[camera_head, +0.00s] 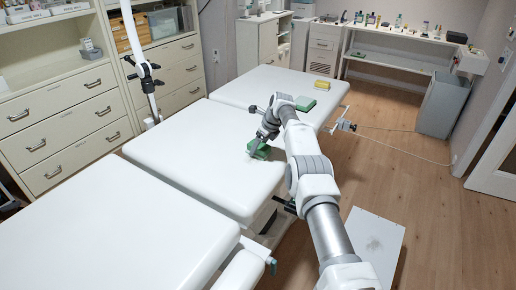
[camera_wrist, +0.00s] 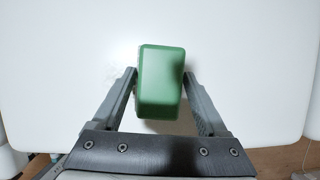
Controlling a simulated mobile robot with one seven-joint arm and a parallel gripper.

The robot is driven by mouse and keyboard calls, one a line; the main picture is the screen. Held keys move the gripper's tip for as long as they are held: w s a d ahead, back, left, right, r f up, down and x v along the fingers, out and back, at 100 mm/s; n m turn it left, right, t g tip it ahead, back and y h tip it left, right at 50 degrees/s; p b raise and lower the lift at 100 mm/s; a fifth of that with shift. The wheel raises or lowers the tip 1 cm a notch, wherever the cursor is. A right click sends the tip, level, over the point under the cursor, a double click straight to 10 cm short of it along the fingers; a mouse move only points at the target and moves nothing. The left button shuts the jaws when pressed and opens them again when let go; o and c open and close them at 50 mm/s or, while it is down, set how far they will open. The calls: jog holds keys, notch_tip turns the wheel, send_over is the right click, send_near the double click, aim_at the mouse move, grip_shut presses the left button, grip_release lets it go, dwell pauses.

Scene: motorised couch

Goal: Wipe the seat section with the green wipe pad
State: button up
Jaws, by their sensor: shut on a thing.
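My gripper (camera_head: 255,148) is shut on a green wipe pad (camera_head: 262,152) over the middle section of the white couch, which I take as the seat section (camera_head: 195,165), near its right side. In the wrist view the green pad (camera_wrist: 160,85) sits between the two fingers of my gripper (camera_wrist: 160,75), with white upholstery (camera_wrist: 60,60) below. I cannot tell whether the pad presses on the surface. A faint greyish patch shows just left of the pad in the wrist view.
A second green block (camera_head: 305,103) and a yellow block (camera_head: 322,85) lie on the far couch section (camera_head: 255,88). Another white section (camera_head: 120,240) is nearest. Drawer cabinets (camera_head: 70,120) line the left. A table with bottles (camera_head: 400,45) stands at the back. Wooden floor at right is mostly open.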

aim_at(246, 162)
jog(key=shift+d, duration=0.1)
jog(key=shift+s+a+r+p, duration=0.1)
jog(key=shift+s+a+p, duration=0.1)
jog(key=shift+p, duration=0.2)
jog(key=shift+s+a+r+p, duration=0.1)
jog(key=shift+s+a+p, duration=0.3)
jog(key=shift+s, duration=0.2)
jog(key=shift+s+a+p, duration=0.35)
jog(key=shift+s, duration=0.25)
jog(key=shift+s+a+f+p, duration=0.1)
jog(key=shift+s+a+p, duration=0.25)
jog(key=shift+s+a, duration=0.6)
jog(key=shift+s+a+f+p, duration=0.15)
jog(key=shift+s+a+p, duration=0.25)
jog(key=shift+s, duration=0.95)
jog(key=shift+s+a+f+p, duration=0.1)
jog(key=shift+s+a+p, duration=0.15)
jog(key=shift+s+a, duration=0.75)
jog(key=shift+s+d+r, duration=0.1)
jog(key=shift+s, duration=0.05)
jog(key=shift+w+d, duration=0.65)
jog(key=shift+w, duration=0.35)
jog(key=shift+w+d, duration=0.5)
jog(key=shift+w, duration=0.25)
